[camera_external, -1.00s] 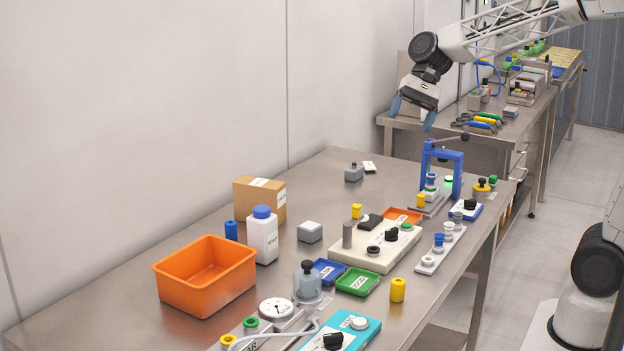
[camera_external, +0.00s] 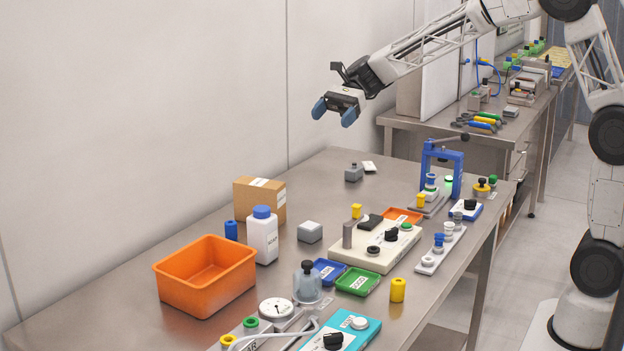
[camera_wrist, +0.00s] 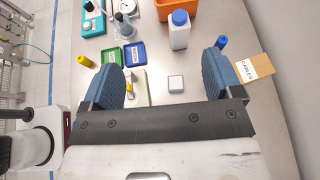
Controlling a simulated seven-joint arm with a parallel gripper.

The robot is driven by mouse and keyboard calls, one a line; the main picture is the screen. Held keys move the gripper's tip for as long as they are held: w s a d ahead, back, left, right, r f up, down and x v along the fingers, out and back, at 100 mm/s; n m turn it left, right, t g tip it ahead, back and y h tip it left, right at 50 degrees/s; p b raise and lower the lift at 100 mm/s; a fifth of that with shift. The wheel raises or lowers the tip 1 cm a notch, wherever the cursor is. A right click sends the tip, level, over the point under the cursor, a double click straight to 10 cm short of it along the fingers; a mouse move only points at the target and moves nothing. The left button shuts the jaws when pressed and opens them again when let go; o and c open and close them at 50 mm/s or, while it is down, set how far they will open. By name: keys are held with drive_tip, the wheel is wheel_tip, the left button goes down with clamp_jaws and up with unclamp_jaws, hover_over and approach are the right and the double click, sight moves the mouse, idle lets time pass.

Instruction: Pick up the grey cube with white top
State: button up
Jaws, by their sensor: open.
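The grey cube with white top (camera_external: 310,232) sits on the steel table, between the white bottle and the cream control board. In the wrist view the cube (camera_wrist: 176,82) lies between my two blue fingers, a little right of the middle and well below them. My gripper (camera_external: 334,108) is in the air high above the table's back side, beyond the cube and apart from it. Its fingers are spread and nothing is between them; they also show in the wrist view (camera_wrist: 170,78).
The white bottle (camera_external: 263,235), cardboard box (camera_external: 260,200) and blue cylinder (camera_external: 231,230) stand left of the cube. The orange bin (camera_external: 205,290) is at front left. The cream board (camera_external: 375,255) is on its right. Bare table lies behind the cube.

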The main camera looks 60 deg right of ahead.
drive_tip(key=w, duration=0.2)
approach(313, 225)
drive_tip(key=shift+m, duration=0.4)
drive_tip(key=x, duration=0.4)
drive_tip(key=shift+f, duration=0.3)
drive_tip(key=shift+x, duration=1.25)
drive_tip(key=shift+a, duration=0.1)
drive_tip(key=shift+r+x, duration=0.2)
drive_tip(key=shift+x, duration=2.3)
drive_tip(key=shift+a, duration=0.1)
